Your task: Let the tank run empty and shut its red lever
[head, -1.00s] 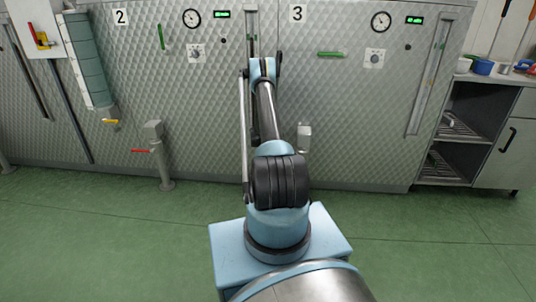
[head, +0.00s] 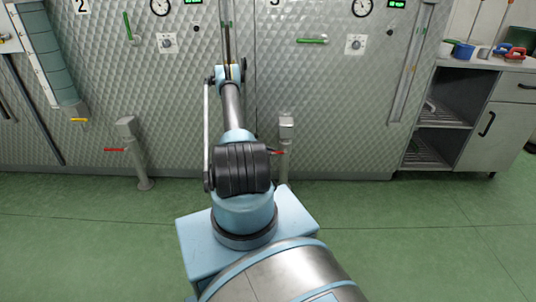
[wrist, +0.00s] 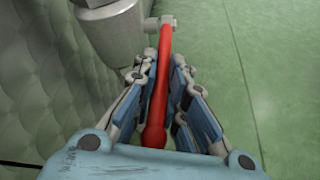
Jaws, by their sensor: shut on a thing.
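In the wrist view, my gripper (wrist: 164,60) is shut on a red lever (wrist: 157,108), which runs lengthwise between its fingers. The lever joins a grey valve post (wrist: 108,28) beside the quilted metal wall. In the head view, this appears to be the right post (head: 286,127), in front of tank 3 (head: 330,105); a short piece of its red lever (head: 278,153) shows past my arm. My gripper is hidden there. Tank 3 has a level green handle (head: 312,41) and a tall sight tube (head: 413,65); its liquid level is too small to read.
Another post (head: 131,135) with a level red lever (head: 113,150) stands left, before tank 2 (head: 90,110). Tank 2's green handle (head: 127,27) is upright. A cabinet (head: 480,120) with pots on top stands right. The green floor (head: 400,240) is clear.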

